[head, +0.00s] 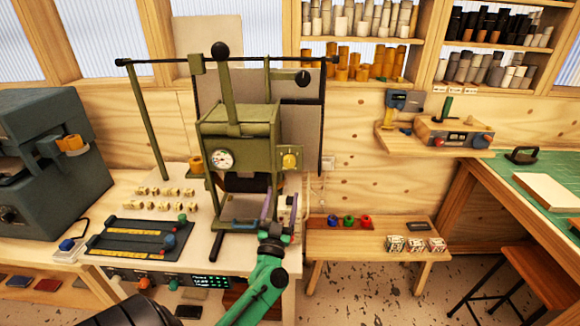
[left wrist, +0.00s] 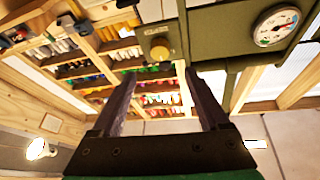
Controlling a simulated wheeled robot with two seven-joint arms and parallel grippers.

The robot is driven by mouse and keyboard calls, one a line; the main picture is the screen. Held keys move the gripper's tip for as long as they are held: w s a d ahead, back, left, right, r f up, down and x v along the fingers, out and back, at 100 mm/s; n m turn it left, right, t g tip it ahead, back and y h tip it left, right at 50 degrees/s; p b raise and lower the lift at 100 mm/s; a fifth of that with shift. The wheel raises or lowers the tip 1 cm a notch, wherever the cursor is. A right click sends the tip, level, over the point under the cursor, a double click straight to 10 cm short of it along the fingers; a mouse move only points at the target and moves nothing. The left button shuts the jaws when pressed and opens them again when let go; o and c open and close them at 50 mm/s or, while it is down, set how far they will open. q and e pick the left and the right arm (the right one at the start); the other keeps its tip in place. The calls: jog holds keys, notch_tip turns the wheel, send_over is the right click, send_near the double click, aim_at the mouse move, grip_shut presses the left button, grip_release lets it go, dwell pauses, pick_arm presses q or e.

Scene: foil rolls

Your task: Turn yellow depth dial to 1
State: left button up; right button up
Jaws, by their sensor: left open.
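My right gripper is not seen.
A round white gauge (head: 222,160) sits left of the dial on the press. A lever with a black ball (head: 220,50) rises above it. A black slide panel (head: 138,238) lies left on the bench. A low wooden bench (head: 375,240) stands to the right.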

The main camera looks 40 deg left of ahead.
aim_at(290, 165)
pick_arm(q)
jog(key=p+x, duration=0.1)
jog(key=x, duration=0.9)
jog(key=shift+w+a, duration=0.25)
jog(key=shift+w, duration=0.05)
grip_shut()
jog(key=shift+n, duration=0.5)
jog(key=n+g+y, duration=0.1)
jog(key=n+y, duration=0.1)
jog(key=n, duration=0.1)
jog(key=n+g+y, duration=0.1)
jog(key=n, duration=0.2)
jog(key=shift+w+d+y, duration=0.1)
jog(key=shift+d+y, duration=0.15)
jog(key=shift+y, duration=0.15)
jog(key=n+g+y, duration=0.1)
jog(key=n, duration=0.3)
jog(key=n+g+y, duration=0.1)
jog(key=n+g, duration=0.1)
jog(key=n, duration=0.1)
jog(key=shift+w+d+n+p, duration=0.1)
jog(key=shift+n+p, duration=0.3)
grip_release()
